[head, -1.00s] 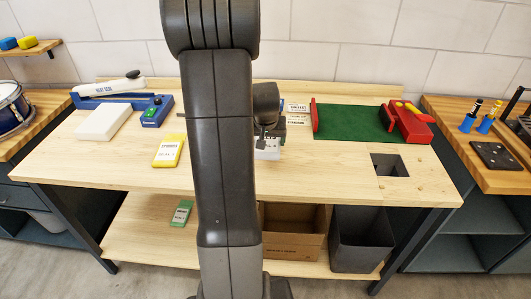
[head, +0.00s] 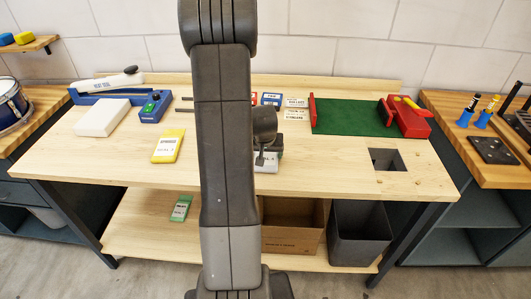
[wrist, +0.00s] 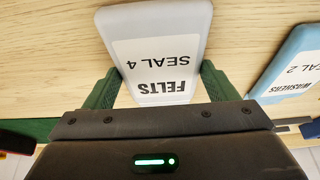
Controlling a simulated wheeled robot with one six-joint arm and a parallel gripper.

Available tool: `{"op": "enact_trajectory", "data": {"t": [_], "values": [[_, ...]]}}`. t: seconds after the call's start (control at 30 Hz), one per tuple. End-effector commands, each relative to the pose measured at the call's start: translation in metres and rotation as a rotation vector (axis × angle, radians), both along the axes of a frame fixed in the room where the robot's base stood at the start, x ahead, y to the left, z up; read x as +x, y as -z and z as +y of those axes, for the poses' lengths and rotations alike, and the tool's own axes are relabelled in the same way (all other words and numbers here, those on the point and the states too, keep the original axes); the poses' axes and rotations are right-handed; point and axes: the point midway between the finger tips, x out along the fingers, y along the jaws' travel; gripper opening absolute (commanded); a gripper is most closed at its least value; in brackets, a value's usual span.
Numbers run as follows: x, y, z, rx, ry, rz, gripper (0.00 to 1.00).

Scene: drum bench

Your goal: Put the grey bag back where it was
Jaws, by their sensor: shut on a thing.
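The grey bag (wrist: 165,50), with a white label reading FELTS SEAL 4, is between the green fingers of my gripper (wrist: 158,84) in the wrist view. My gripper is shut on it. In the head view my gripper (head: 265,148) is over the middle front of the bench, and only the pale lower part of the grey bag (head: 267,166) shows below it. My arm hides the rest. I cannot tell whether the bag touches the bench top. A light blue bag (wrist: 288,62) labelled WASHERS SEAL 2 lies beside it in the wrist view.
A yellow bag (head: 168,146) lies to the left on the bench (head: 110,165). A heat sealer (head: 110,86) and white block (head: 102,117) stand behind it. Label cards (head: 296,107), a green mat (head: 350,117) and a square hole (head: 388,160) are to the right. A green bag (head: 181,208) lies below.

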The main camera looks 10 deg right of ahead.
Motion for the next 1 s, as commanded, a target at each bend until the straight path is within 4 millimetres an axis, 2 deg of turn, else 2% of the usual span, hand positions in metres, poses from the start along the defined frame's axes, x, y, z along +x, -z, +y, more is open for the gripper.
{"op": "enact_trajectory", "data": {"t": [0.03,0.07,0.13,0.17,0.57,1.0], "values": [[0.000,0.003,0.000,0.000,0.000,0.000,0.52],[0.000,0.002,0.000,0.000,0.000,0.000,0.83],[0.000,0.001,0.000,0.000,0.000,0.000,0.97],[0.000,0.001,0.000,0.000,0.000,0.000,1.00],[-0.001,-0.007,0.000,-0.001,0.000,-0.002,1.00],[-0.026,-0.069,0.008,0.000,0.000,-0.004,1.00]]}}
